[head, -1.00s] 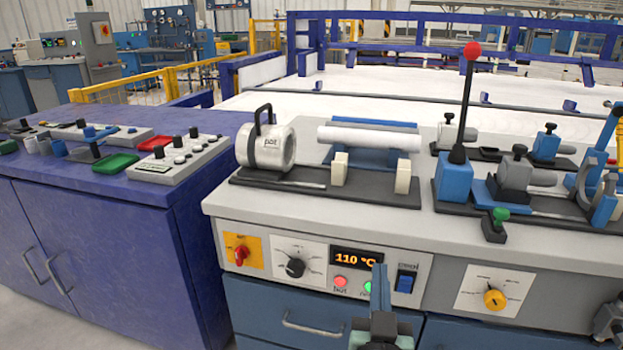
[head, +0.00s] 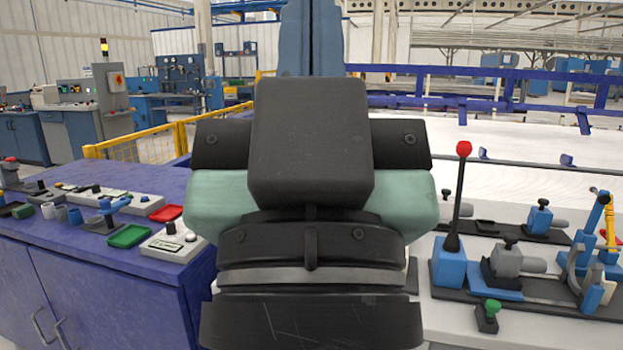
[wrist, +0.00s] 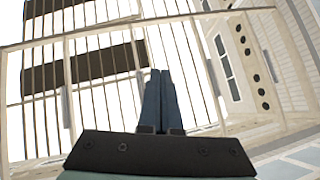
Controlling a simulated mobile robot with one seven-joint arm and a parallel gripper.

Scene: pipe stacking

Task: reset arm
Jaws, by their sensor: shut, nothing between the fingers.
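My gripper (wrist: 160,98) is shut and empty in the wrist view, its two dark blue fingers pressed together and pointing up toward the ceiling. In the head view my gripper (head: 311,40) and wrist stand upright, large and close to the camera, with the fingertips cut off by the top edge. The arm hides the middle of the light workbench, including the place where the pipe and its holder stood.
A purple cabinet (head: 120,270) at left carries control boxes and a green tray (head: 129,236). A yellow railing (head: 158,146) runs behind.

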